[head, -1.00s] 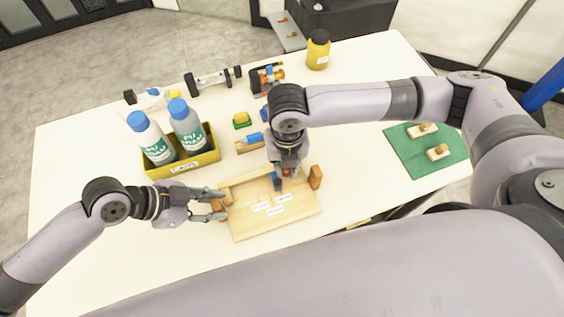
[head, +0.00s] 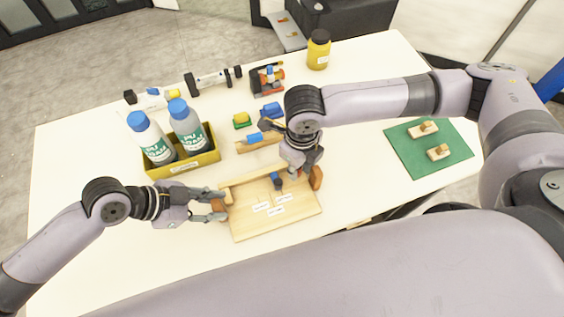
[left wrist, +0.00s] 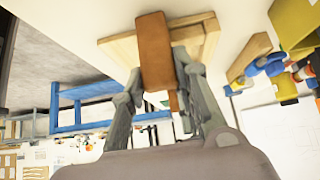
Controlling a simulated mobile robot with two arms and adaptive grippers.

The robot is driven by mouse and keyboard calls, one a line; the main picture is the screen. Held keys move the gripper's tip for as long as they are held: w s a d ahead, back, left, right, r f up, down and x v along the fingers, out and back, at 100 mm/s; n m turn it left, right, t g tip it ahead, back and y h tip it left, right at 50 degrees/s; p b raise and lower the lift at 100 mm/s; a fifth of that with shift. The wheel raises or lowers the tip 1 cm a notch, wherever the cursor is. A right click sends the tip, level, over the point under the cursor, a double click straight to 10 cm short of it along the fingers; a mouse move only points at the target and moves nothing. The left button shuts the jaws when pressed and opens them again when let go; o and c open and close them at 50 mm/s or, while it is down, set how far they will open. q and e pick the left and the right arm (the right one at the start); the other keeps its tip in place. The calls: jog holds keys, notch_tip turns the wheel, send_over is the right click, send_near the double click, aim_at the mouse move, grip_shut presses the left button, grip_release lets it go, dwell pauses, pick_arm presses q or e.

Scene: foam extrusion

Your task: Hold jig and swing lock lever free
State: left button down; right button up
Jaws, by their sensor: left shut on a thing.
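The wooden jig (head: 268,218) lies on the white table, a flat board with a raised back rail and paper labels. A dark blue lever or knob (head: 276,180) stands near its back rail. My left gripper (head: 222,205) is shut on the brown block (head: 217,206) at the jig's left side; the left wrist view shows the brown block (left wrist: 155,50) between the fingers. My right gripper (head: 297,170) is at the jig's back right corner, beside the right brown block (head: 316,178). Its fingertips are partly hidden, so its opening is unclear.
A yellow bin (head: 182,168) with two blue-capped bottles stands behind the left arm. Small blue and green parts (head: 242,120) lie behind the jig. A green mat (head: 428,148) with two wooden pieces is at the right. The table front left is clear.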

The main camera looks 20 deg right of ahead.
pick_arm(q)
jog(key=shift+s+a+f, duration=0.15)
jog(key=shift+f, duration=0.2)
pick_arm(e)
jog(key=o, duration=0.3)
jog(key=shift+r, duration=0.1)
notch_tip(320, 180, up, 12)
jog(key=shift+f, duration=0.1)
dwell(0.5)
pick_arm(q)
jog(key=c, duration=1.7)
grip_release()
jog(key=o, duration=0.4)
jog(key=shift+r, duration=0.2)
jog(key=shift+o, duration=0.6)
